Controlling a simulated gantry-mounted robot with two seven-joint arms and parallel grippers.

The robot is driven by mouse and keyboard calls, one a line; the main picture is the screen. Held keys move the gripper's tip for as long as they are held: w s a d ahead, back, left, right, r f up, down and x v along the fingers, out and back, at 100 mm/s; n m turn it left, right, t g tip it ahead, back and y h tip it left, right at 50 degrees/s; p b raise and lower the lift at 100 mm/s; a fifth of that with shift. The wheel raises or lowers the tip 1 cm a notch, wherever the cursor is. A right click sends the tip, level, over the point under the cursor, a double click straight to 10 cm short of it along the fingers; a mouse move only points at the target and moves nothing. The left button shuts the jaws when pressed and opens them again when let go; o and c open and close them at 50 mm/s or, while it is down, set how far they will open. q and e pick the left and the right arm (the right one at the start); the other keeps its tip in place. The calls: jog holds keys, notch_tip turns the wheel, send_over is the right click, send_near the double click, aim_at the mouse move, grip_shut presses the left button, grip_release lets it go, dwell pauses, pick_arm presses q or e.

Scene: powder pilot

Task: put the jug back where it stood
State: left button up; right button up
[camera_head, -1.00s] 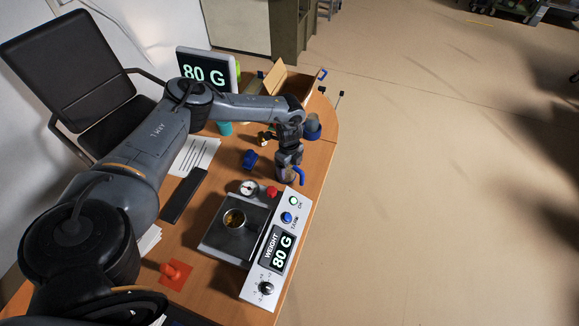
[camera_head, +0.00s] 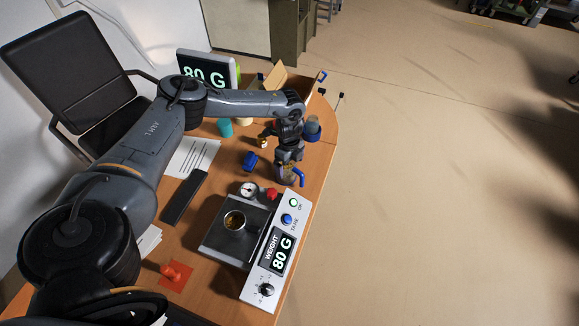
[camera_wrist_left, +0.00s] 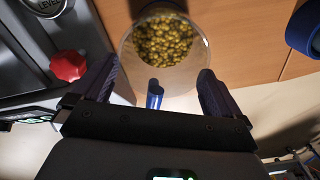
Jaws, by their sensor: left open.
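The jug (camera_head: 286,179) is a clear vessel with a blue handle (camera_head: 300,178), standing on the desk beyond the scale, near the right edge. In the left wrist view the jug (camera_wrist_left: 165,62) holds many golden pellets, and its blue handle (camera_wrist_left: 154,95) points toward my gripper. My left gripper (camera_head: 290,157) is over the jug in the head view. In the left wrist view my left gripper (camera_wrist_left: 158,88) is open, its fingers on either side of the handle and apart from it. My right gripper is not in view.
The scale (camera_head: 221,243) carries a metal cup (camera_head: 234,220) and reads 80 G. A red knob (camera_head: 271,193), a blue object (camera_head: 250,160), a blue-based container (camera_head: 312,130) and a teal cup (camera_head: 225,128) are nearby. An open box (camera_head: 290,82) stands at the back.

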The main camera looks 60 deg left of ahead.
pick_arm(q)
notch_tip(320, 180, up, 9)
jog(key=p, duration=0.1)
jog(key=shift+r, duration=0.2)
dwell(0.4)
